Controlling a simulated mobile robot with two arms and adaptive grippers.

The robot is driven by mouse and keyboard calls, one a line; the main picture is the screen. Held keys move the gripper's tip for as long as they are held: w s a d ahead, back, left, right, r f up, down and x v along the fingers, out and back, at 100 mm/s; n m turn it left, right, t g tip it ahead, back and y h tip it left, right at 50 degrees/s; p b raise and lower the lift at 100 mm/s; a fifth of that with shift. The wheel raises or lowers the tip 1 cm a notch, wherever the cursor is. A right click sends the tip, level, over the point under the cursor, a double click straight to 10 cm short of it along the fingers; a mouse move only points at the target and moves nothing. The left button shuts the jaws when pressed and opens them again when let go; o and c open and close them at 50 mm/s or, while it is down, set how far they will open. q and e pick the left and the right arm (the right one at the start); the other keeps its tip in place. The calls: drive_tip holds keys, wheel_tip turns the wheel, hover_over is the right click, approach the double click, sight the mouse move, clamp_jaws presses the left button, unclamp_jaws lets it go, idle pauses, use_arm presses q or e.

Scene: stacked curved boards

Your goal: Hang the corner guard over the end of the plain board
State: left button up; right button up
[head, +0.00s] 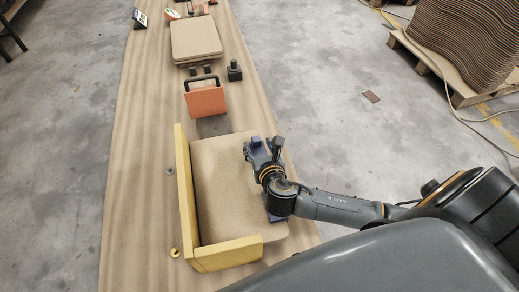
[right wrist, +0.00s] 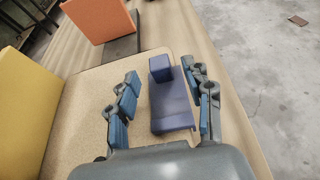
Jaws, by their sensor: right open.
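A purple corner guard (right wrist: 172,106), a flat plate with a raised block at its far end, lies between the spread fingers of my right gripper (right wrist: 167,100) in the right wrist view. Gaps show on both sides of it. In the head view my right gripper (head: 263,149) is over the right edge of a plain brown board (head: 222,185), and the guard's block (head: 256,141) shows between the fingers. My wrist hides much of the guard there. My left gripper is not in view.
A yellow L-shaped frame (head: 225,254) borders the plain board's left and front sides. An orange block with a dark handle (head: 205,102) stands beyond it. Farther back are a brown board stack (head: 195,38) and a small dark object (head: 234,71).

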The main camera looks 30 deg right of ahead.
sight(257, 142)
drive_tip(key=x, duration=0.3)
clamp_jaws()
idle(0.3)
